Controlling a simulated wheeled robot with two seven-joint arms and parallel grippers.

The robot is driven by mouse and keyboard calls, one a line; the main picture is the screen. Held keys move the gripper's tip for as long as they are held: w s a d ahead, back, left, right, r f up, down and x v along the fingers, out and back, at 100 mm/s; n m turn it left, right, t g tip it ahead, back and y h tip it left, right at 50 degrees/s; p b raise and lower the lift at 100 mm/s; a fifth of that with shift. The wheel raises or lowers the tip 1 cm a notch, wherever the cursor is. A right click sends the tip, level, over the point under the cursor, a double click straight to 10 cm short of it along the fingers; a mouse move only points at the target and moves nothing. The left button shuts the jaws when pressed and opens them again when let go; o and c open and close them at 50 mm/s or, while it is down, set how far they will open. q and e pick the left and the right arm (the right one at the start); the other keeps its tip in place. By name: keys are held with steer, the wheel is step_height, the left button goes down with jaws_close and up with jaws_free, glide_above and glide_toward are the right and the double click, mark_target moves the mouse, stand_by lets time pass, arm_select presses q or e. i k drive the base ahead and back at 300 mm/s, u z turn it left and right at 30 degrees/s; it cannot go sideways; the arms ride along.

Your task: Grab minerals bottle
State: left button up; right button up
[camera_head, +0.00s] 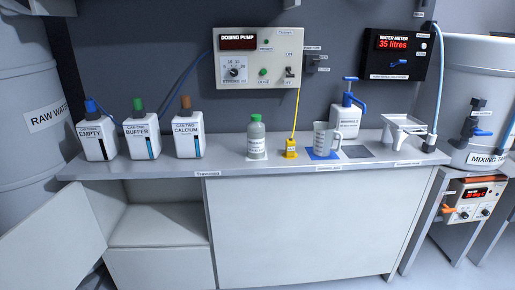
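A white bottle with a blue pump top (345,121) stands upright at the back of the counter, right of centre. The small label on it seems to read "MINERALS". A clear measuring jug (323,138) stands in front of it to the left and is close to its lower left side. A translucent bottle with a green cap (256,140) stands further left; its label is too small to read. Neither of my grippers is in view.
White canisters marked EMPTY (95,140), BUFFER (141,136) and CALCIUM (187,136) stand left on the counter (225,163). A yellow fitting (291,148) is beside the jug. A white stand (403,130) is at right. A cabinet door (50,240) hangs open lower left.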

mark_target(256, 128)
steer(key=z, duration=0.3)
steer(key=i, duration=1.55)
steer(key=u, duration=0.85)
